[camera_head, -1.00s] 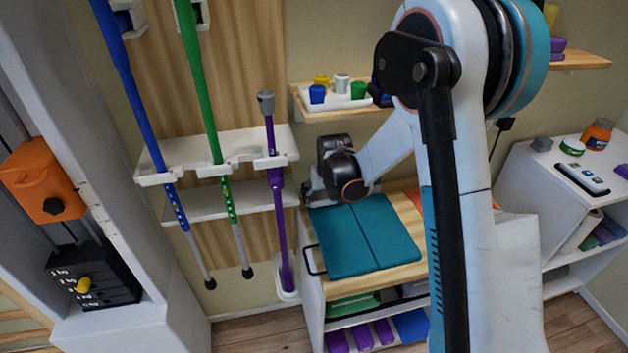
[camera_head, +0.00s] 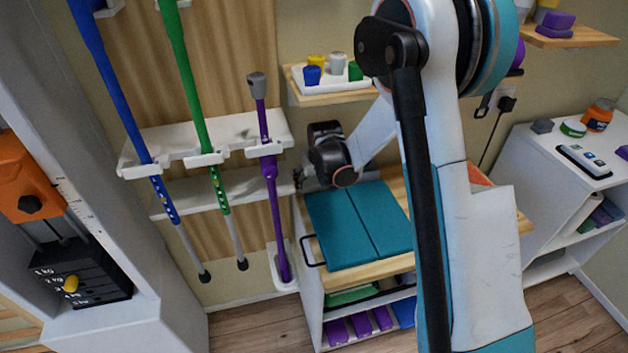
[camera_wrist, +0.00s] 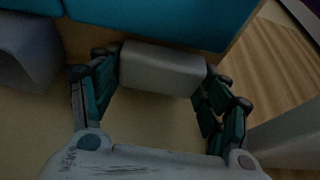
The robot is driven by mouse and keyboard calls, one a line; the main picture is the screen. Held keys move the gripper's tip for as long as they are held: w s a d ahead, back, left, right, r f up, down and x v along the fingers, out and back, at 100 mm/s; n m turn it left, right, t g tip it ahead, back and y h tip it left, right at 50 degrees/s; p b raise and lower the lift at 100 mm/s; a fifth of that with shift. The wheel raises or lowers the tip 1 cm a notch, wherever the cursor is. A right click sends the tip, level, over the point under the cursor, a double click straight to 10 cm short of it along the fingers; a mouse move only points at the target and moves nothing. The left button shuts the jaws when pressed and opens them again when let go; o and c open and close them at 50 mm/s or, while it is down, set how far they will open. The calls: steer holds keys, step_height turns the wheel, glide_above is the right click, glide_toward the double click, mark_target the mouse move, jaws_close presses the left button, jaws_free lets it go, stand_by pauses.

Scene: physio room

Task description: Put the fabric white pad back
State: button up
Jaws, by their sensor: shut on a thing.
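A pale grey-white pad (camera_wrist: 162,69), a soft-edged block, is between the fingers of my gripper (camera_wrist: 163,75) in the wrist view. The fingers are shut on its two ends. It is beside the edge of a teal folded mat and over or on a wooden top; I cannot tell whether it touches the wood. In the head view my gripper (camera_head: 308,181) is low at the back left corner of the table, behind the teal mat (camera_head: 350,228). The pad cannot be made out clearly there.
Another grey block (camera_wrist: 25,52) is left of the pad in the wrist view. A purple stick (camera_head: 270,190) stands in a rack just left of the table (camera_head: 375,270). A shelf with a white tray (camera_head: 330,82) of coloured pieces hangs above. A white cabinet (camera_head: 560,165) stands at right.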

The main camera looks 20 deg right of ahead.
mark_target(314, 180)
steer(key=o, duration=1.1)
steer(key=shift+f, duration=0.15)
steer(key=shift+r, duration=0.3)
steer(key=p+v, duration=0.2)
steer(key=v, duration=0.2)
steer(key=shift+s+r, duration=0.1)
steer(key=shift+r, duration=0.25)
steer(key=s+p, duration=0.2)
steer(key=s, duration=1)
steer(key=shift+r, duration=0.1)
steer(key=s+r+t, duration=0.2)
steer(key=s+r, duration=1.8)
steer(key=r, duration=0.2)
steer(key=shift+r+t, duration=0.25)
steer(key=shift+t, duration=0.05)
